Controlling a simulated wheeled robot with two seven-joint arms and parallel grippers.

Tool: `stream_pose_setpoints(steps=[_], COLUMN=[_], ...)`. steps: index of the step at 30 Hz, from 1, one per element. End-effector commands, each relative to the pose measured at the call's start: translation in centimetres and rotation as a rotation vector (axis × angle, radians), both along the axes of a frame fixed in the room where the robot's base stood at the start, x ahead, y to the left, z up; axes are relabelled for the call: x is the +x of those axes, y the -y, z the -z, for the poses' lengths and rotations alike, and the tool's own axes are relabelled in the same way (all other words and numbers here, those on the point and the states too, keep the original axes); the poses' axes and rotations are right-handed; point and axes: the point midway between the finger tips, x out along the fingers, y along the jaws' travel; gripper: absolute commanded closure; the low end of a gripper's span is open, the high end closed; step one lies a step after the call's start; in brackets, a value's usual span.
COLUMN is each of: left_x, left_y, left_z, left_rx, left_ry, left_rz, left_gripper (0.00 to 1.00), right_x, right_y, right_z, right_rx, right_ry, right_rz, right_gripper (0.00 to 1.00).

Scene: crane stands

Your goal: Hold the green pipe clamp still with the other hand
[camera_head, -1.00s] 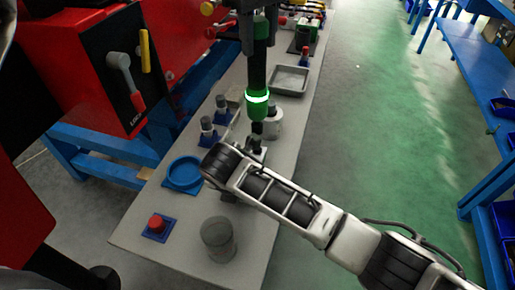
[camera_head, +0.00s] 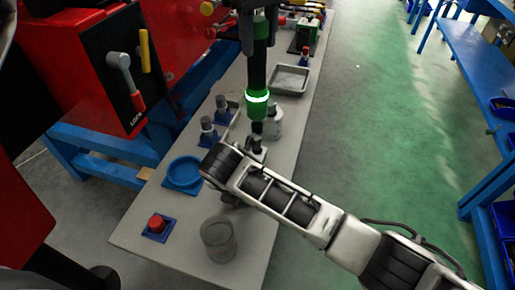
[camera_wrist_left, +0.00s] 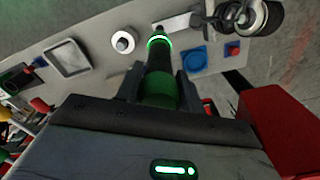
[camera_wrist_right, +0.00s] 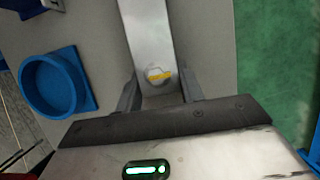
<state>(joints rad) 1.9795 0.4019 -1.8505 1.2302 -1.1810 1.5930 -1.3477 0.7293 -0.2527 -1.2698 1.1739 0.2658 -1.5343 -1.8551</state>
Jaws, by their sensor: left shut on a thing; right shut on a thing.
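My left gripper (camera_head: 259,38) is shut on an upright black-and-green driver tool (camera_head: 257,72) with a glowing green ring. The tool also fills the jaws in the left wrist view (camera_wrist_left: 160,92). Its tip points down at the end of a silver metal bar (camera_wrist_right: 146,35); I cannot tell if they touch. My right gripper (camera_wrist_right: 160,93) is shut on the near end of this bar, by a round spot with a yellow mark. In the head view my right forearm hides most of the bar and the right jaws. I cannot pick out a green pipe clamp for certain.
On the grey bench (camera_head: 190,258) are a blue round dish (camera_head: 184,173), a red button on a blue base (camera_head: 156,225), a clear cup (camera_head: 219,240), a white cylinder (camera_head: 275,122) and a metal tray (camera_head: 289,80). A red machine (camera_head: 90,70) stands left. Green floor is clear at right.

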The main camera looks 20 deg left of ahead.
Motion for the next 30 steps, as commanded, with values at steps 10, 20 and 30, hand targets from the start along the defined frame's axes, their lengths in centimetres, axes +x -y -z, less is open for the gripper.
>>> stream_pose_setpoints(steps=[10, 20, 30], left_x=[0.0, 0.0, 0.0], left_y=[0.0, 0.1, 0.1], left_z=[0.0, 2.3, 4.2], left_rx=[-0.002, 0.0, 0.001], left_ry=[0.003, 0.002, 0.003], left_rz=[0.009, 0.084, 0.152], left_gripper=[1.0, 1.0, 1.0], right_x=[0.0, 0.0, 0.0], right_y=[0.0, 0.0, 0.0], right_z=[-0.1, -0.1, -0.1], right_rx=[0.001, 0.001, 0.001], right_ry=[0.0, 0.001, 0.001], right_rz=[0.0, 0.001, 0.0], right_gripper=[0.93, 0.93, 0.93])
